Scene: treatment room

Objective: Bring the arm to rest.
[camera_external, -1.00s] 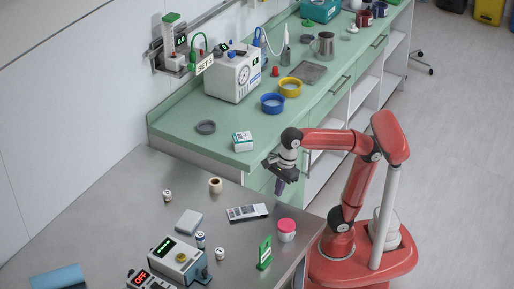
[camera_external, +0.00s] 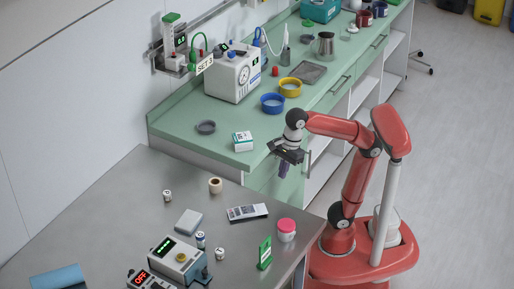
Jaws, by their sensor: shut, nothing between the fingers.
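My red arm reaches left from its base at the right toward the gap beside the steel table (camera_external: 120,215) and the green counter (camera_external: 185,125). My gripper (camera_external: 283,172) points down in front of the green drawer fronts, near the small white and green box (camera_external: 243,141). Its dark fingers are shut and hold nothing. It appears clear of the table and counter, though its exact distance from the drawers is hard to judge.
The counter bears a blue bowl (camera_external: 272,103) and a yellow bowl (camera_external: 290,87). Open floor (camera_external: 455,150) lies right.

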